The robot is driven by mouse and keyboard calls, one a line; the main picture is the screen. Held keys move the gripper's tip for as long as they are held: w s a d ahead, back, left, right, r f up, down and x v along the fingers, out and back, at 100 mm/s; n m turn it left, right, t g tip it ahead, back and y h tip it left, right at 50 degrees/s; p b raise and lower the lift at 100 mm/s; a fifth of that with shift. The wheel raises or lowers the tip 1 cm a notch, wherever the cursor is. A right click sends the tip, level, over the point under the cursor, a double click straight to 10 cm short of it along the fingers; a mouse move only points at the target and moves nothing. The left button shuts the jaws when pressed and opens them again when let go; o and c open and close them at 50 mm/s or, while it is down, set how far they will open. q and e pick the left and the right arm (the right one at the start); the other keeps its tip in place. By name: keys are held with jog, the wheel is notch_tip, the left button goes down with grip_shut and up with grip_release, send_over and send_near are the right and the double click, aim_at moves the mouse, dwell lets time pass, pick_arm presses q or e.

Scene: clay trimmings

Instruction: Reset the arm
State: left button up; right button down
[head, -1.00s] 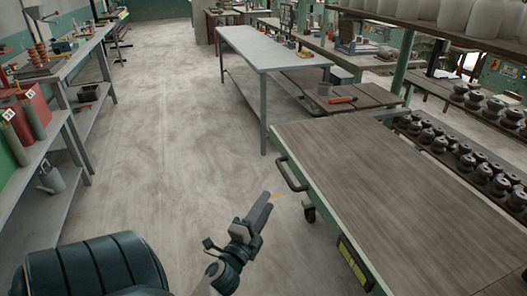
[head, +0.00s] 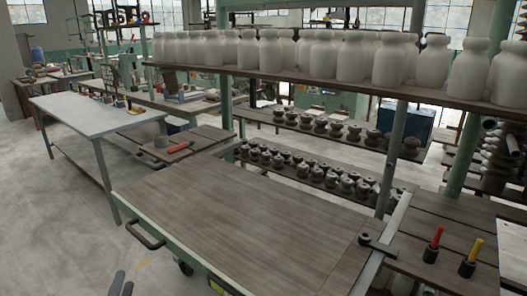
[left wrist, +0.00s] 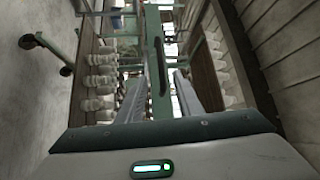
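My left gripper (head: 122,281) shows only as two dark fingertips at the bottom left of the head view, over the bare floor and left of the wooden-topped cart (head: 235,215). In the left wrist view its two fingers (left wrist: 159,80) stand apart with a clear gap, and nothing is held between them. The rest of my left arm is outside the head view. My right arm and gripper are not in view.
The cart's handle (head: 146,237) is near my left gripper. A grey table (head: 95,112) stands at the left. Shelves of white jars (head: 310,50) and dark pots (head: 300,165) run behind the cart. Red (head: 436,237) and yellow (head: 475,250) handled tools stand at the right. Floor at the left is clear.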

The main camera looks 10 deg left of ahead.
pick_arm(q)
jog(key=s+d+f+n+g+h, duration=0.15)
jog(key=d+f, duration=0.25)
jog(key=f, duration=0.6)
jog(key=d+f+n+g+h, duration=0.1)
jog(key=d+f+n+g, duration=0.2)
jog(key=f, duration=0.7)
jog(key=s+d+f+n+g+h, duration=0.1)
jog(key=d+f+g+h, duration=0.1)
jog(key=d+f, duration=0.6)
jog(key=s+d+f+n+g+h, duration=0.2)
jog(key=s+d+f, duration=0.4)
jog(key=s+f, duration=0.3)
jog(key=s+d+f+n+g+h, duration=0.1)
jog(key=s+d+f+n+g, duration=0.1)
jog(key=s+d+f+g, duration=0.2)
jog(key=s+d+f, duration=0.3)
jog(key=s+f, duration=0.3)
jog(key=f, duration=0.4)
jog(key=shift+d+f+h, duration=0.2)
jog(key=shift+h, duration=0.15)
